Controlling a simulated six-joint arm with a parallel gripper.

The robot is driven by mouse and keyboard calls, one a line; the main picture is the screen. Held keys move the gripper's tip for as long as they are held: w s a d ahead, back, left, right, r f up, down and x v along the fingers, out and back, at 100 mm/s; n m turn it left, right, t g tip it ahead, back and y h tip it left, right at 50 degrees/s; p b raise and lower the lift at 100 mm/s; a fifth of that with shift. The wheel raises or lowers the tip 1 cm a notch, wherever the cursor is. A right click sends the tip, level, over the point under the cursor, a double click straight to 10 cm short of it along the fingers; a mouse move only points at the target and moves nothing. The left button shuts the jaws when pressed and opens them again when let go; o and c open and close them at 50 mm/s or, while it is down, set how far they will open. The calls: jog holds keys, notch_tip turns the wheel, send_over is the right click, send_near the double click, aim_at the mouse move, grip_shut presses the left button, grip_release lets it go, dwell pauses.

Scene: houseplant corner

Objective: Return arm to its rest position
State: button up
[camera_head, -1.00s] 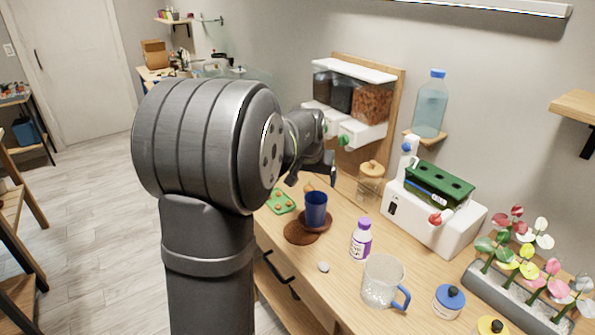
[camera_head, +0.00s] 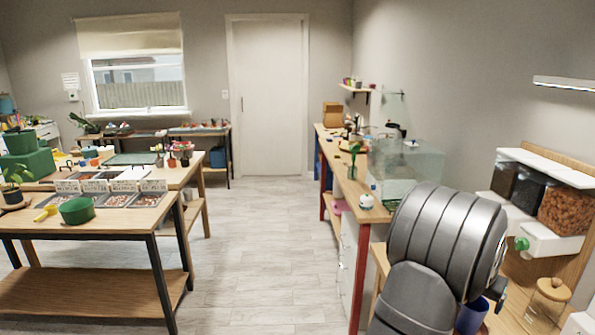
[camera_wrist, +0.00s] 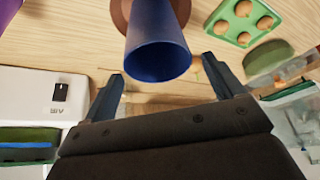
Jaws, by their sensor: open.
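My gripper (camera_wrist: 162,70) is open and empty in the wrist view, its two fingers spread apart. A blue cup (camera_wrist: 158,62) appears beyond and between the fingertips, not clamped by them. The cup stands on a brown saucer (camera_wrist: 121,14). In the head view my dark arm covers the lower right, and only a small dark piece of the gripper end shows past it. Part of the blue cup (camera_head: 471,318) shows below the arm there. The fingers are hidden in that view.
In the wrist view, a green tray (camera_wrist: 226,36) with brown balls lies right of the cup, and a white device (camera_wrist: 28,95) stands left. In the head view, a glass tank (camera_head: 415,160) and a jar (camera_head: 546,303) flank my arm. Open floor (camera_head: 255,255) lies left.

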jog(key=shift+r, duration=0.4)
